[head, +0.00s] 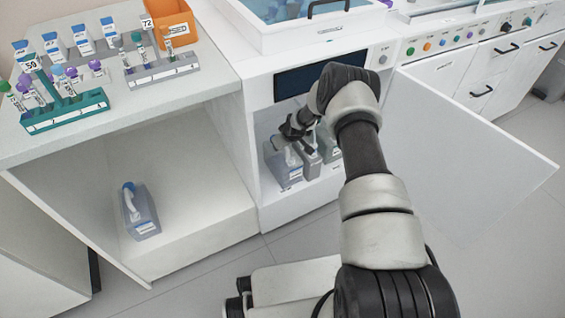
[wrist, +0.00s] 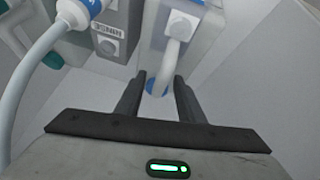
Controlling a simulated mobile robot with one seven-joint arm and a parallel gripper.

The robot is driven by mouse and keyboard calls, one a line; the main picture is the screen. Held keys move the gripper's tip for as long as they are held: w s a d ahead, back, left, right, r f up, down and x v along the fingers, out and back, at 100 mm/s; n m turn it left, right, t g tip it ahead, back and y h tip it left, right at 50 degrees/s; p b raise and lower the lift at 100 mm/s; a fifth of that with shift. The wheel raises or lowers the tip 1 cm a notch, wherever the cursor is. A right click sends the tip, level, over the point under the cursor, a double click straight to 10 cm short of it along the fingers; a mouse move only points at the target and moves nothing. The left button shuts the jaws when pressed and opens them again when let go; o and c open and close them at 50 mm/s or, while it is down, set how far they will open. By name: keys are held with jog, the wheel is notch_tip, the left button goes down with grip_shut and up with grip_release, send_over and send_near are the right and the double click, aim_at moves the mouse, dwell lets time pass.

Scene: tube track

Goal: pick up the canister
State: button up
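Several canisters stand in the open cabinet under the machine. In the head view a grey translucent canister with a blue-and-white label (head: 284,166) is at the front left. My gripper (head: 299,141) reaches in just above them, partly hidden by my arm. In the wrist view my gripper (wrist: 160,80) is open, its two dark fingers apart. A grey canister (wrist: 203,30) with a white handle (wrist: 174,50) lies just ahead of the fingers. The handle's lower end and a blue round part show between them. I cannot tell if the fingers touch it.
An open door (head: 455,150) stands right of my arm. A lone canister (head: 139,212) sits in the left cabinet. Tube racks (head: 65,112) and an orange bin (head: 172,22) are on the counter.

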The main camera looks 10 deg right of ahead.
grip_shut()
dwell(1.3)
